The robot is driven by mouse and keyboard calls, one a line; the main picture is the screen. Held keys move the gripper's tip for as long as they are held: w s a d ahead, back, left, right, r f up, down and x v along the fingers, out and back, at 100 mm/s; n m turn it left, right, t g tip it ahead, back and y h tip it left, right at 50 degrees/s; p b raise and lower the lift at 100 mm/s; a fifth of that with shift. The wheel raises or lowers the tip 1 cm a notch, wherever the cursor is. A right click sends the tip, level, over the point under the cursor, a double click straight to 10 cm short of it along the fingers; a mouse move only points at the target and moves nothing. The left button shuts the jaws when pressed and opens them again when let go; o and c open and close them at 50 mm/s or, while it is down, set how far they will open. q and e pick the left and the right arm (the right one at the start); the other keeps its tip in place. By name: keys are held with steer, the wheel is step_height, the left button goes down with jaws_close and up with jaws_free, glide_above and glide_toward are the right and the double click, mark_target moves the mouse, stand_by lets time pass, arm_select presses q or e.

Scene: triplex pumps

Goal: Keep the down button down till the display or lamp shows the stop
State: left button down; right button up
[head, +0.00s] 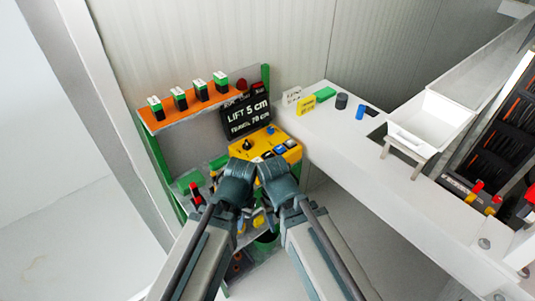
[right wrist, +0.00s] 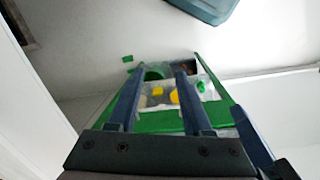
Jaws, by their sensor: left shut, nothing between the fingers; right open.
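A yellow control box (head: 266,143) with a black knob (head: 247,145) and blue and white buttons (head: 281,149) sits on the green-framed rack. I cannot read which button is down. The black display (head: 246,117) behind it reads "LIFT 5 cm" and "TRAVEL 70 cm". A dark red dome (head: 241,84) stands above the display; I cannot tell if it is lit. My left gripper (head: 244,166) is shut and empty at the box's near edge; its tips are mostly hidden, so contact is unclear. My right gripper (right wrist: 160,68) is open and empty, above the rack's lower part.
An orange shelf (head: 190,111) with several green-and-white switches is at the rack's upper left. Yellow items (right wrist: 174,96) lie in the lower rack.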

stand_by(0.3)
jaws_close()
stand_by(1.6)
